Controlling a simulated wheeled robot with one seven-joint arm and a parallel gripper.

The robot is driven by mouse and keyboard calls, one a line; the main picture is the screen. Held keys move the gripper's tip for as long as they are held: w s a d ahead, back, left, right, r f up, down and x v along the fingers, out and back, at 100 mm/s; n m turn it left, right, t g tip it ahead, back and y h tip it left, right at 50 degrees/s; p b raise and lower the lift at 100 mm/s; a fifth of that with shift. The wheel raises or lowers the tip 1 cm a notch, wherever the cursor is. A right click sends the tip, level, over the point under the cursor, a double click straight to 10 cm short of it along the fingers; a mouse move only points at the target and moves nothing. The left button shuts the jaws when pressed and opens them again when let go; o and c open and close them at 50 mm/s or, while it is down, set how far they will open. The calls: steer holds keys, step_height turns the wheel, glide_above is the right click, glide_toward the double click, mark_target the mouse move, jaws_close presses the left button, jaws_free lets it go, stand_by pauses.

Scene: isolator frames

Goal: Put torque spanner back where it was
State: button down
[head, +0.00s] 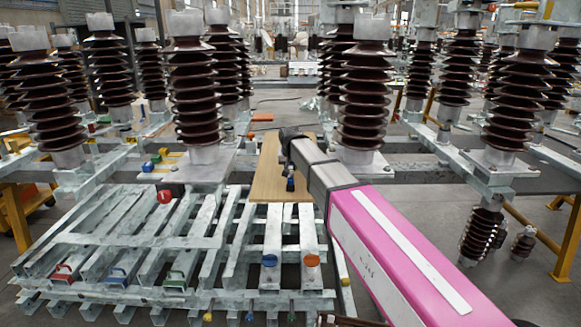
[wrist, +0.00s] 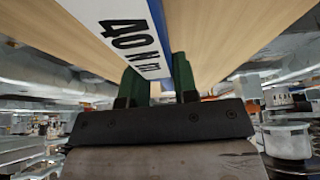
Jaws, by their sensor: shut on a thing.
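I cannot tell whether that strip is on the spanner or the board. Most of the spanner is hidden, and contact with the board cannot be judged.
Brown ribbed insulators (head: 192,90) stand behind and on both sides, one (head: 362,95) close to my arm. A galvanized steel frame (head: 140,240) fills the front left. It bears a red knob (head: 165,196), a blue disc (head: 269,260) and an orange disc (head: 312,260).

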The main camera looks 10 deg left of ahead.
steer(key=shift+f, duration=0.1)
steer(key=c, duration=0.9)
jaws_free()
steer(key=v, duration=1.2)
